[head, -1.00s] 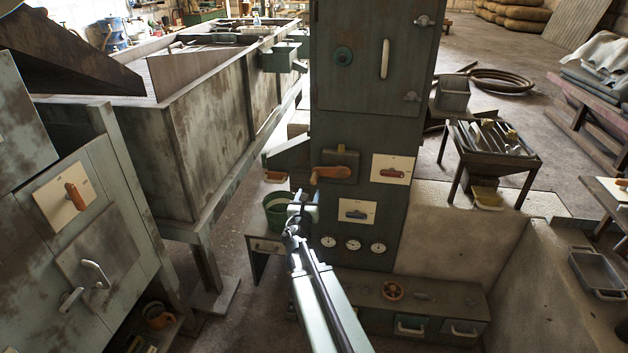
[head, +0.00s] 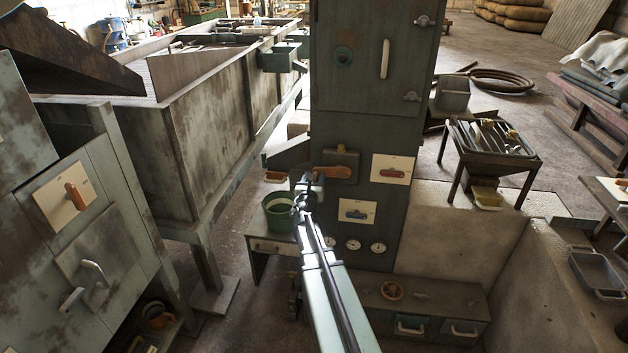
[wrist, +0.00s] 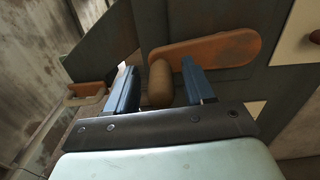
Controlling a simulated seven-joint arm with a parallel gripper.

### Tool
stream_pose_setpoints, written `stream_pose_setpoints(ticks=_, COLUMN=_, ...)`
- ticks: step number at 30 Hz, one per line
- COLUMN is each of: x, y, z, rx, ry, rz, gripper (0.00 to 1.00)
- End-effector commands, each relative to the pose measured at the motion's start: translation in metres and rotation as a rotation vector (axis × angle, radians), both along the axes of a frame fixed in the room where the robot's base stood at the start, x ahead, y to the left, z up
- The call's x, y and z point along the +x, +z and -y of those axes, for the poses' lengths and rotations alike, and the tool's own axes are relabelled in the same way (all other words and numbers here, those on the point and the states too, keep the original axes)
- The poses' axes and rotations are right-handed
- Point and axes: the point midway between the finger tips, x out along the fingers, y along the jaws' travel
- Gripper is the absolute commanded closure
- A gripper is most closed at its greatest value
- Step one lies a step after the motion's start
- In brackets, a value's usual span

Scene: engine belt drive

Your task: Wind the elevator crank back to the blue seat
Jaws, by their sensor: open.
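The elevator crank (head: 332,171) is an orange arm on a dark square plate on the front of the tall green cabinet. It lies roughly level, its free end to the left. In the wrist view the orange crank arm (wrist: 215,48) runs to the right from a brown rounded knob (wrist: 159,84). My gripper (head: 307,181) is at the crank's left end in the head view. In the wrist view my gripper (wrist: 158,66) is open, one blue finger on either side of the knob. I cannot tell whether either finger touches it. I cannot make out a blue seat.
A plate with a red handle (head: 391,170) is right of the crank, and another plate with a dark handle (head: 357,212) is below. Gauges (head: 353,244) sit lower on the cabinet. A green bucket (head: 279,211) stands left of my arm, near the rusty trough (head: 205,130).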

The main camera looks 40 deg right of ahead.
Motion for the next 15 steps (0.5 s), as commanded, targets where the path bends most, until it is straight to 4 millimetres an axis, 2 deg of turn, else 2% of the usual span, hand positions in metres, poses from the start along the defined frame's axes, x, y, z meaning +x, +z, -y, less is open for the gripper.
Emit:
stream_pose_setpoints(ticks=3, x=-0.0002, y=0.0000, z=-0.0001, rx=0.000, ry=0.000, rz=0.000, gripper=0.48)
stream_pose_setpoints(ticks=15, x=-0.0001, y=0.0000, z=-0.0003, rx=0.000, ry=0.000, rz=0.000, gripper=0.86)
